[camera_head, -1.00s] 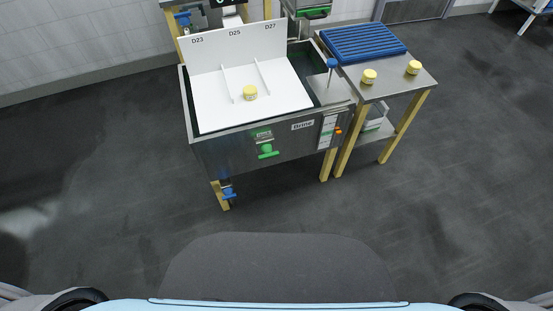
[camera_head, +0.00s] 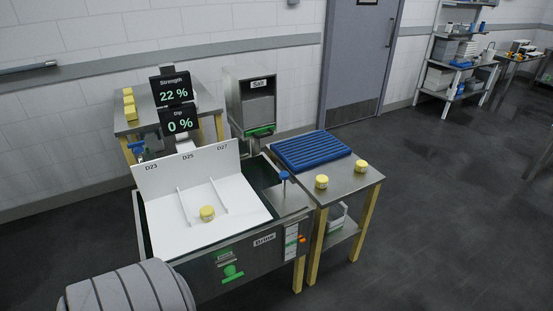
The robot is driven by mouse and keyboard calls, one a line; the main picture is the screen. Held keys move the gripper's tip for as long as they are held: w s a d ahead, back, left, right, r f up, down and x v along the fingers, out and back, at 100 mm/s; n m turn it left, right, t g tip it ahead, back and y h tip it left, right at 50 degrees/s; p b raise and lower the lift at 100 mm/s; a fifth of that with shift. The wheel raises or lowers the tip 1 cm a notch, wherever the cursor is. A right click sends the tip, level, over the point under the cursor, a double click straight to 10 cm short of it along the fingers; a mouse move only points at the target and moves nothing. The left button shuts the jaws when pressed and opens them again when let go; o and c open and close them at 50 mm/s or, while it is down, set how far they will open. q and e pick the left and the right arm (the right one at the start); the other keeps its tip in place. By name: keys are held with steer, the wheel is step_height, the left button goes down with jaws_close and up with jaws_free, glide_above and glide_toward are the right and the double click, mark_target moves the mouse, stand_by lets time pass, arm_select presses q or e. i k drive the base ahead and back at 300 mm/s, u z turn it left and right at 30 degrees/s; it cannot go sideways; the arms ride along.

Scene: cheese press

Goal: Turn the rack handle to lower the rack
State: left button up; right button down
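The white rack (camera_head: 186,207), with a back panel marked D23, D25 and D27, sits in the metal brine tank (camera_head: 262,256). One yellow cheese (camera_head: 207,213) rests on it between two thin dividers. A blue-topped knob on a post (camera_head: 284,178) stands at the tank's right side. A green handle (camera_head: 232,273) is on the tank's front under a small green label. I cannot tell from the labels which one is the rack handle. A display (camera_head: 181,122) reads Dip 0 %. Neither gripper is in view; a grey rounded part at the lower left looks like my arm.
A side table (camera_head: 350,182) on the right holds a blue slatted mat (camera_head: 311,151) and two yellow cheeses. A salt dispenser (camera_head: 251,100) and a strength display (camera_head: 172,88) reading 22 % stand behind the tank. The floor to the right is clear.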

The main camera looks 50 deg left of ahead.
mark_target(229, 272)
steer(key=z, duration=0.1)
steer(key=i, duration=1.2)
steer(key=u, duration=2.05)
